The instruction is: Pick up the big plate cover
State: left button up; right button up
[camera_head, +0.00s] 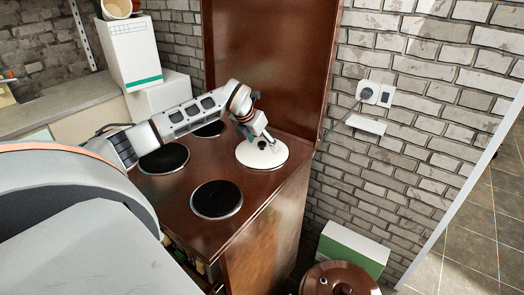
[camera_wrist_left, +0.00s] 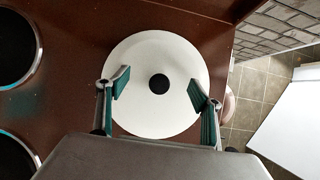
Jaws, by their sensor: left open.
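The big plate cover is a white round disc (camera_head: 252,157) with a dark knob, lying on the right back part of the brown stove top. In the left wrist view the cover (camera_wrist_left: 155,122) fills the middle, its black knob (camera_wrist_left: 159,83) at its centre. My left gripper (camera_head: 262,140) is over the cover in the head view. In the left wrist view its two fingers (camera_wrist_left: 158,88) are open, one on each side of the knob and apart from it. My right gripper is not in view.
Dark round burners (camera_head: 216,199) sit on the brown stove top (camera_head: 180,203). A tall brown panel (camera_head: 270,65) stands behind it, and a brick wall (camera_head: 400,130) is at the right. White boxes (camera_head: 131,52) stand at the back left.

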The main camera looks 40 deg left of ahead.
pick_arm(q)
jog(key=shift+w+f, duration=0.2)
jog(key=shift+f, duration=0.15)
jog(key=shift+c, duration=0.3)
jog(key=shift+s, duration=0.1)
grip_shut()
